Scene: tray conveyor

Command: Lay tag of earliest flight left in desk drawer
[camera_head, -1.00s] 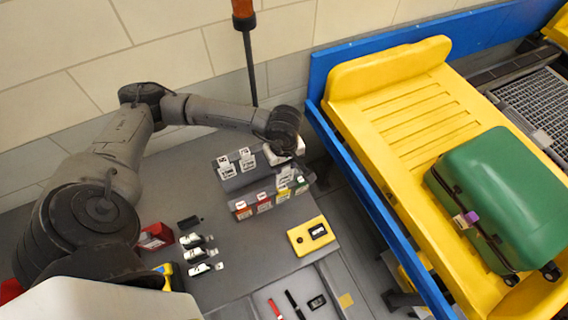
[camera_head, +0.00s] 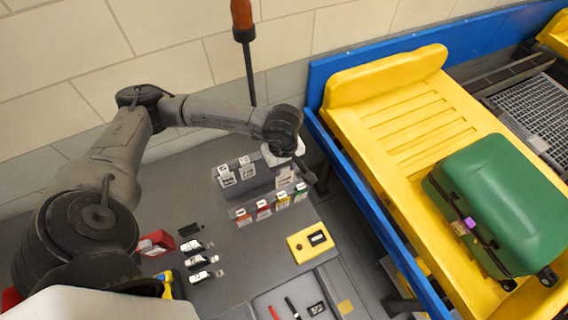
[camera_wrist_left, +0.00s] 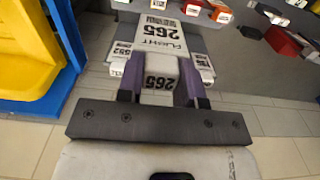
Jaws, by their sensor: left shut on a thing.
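My left gripper (camera_head: 308,172) is above the right end of the grey tag rack (camera_head: 262,180). In the left wrist view its purple-grey fingers (camera_wrist_left: 161,88) are shut on a white tag (camera_wrist_left: 160,40) printed FLIGHT 265. Two white tags (camera_head: 226,176) (camera_head: 247,168) stand in the rack's upper tier. White tags also show beyond both sides of the fingers in the wrist view, their print partly hidden. The open desk drawer (camera_head: 262,304) is at the bottom of the head view, holding a red pen, a black pen and a dark device. My right gripper is not in view.
Coloured tags (camera_head: 263,209) stand in the rack's lower tier. A yellow device (camera_head: 298,250), a red box (camera_head: 157,242) and several stamp-like items (camera_head: 200,259) lie on the grey desk. A blue-framed yellow conveyor tray (camera_head: 385,85) with a green suitcase (camera_head: 505,205) stands right.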

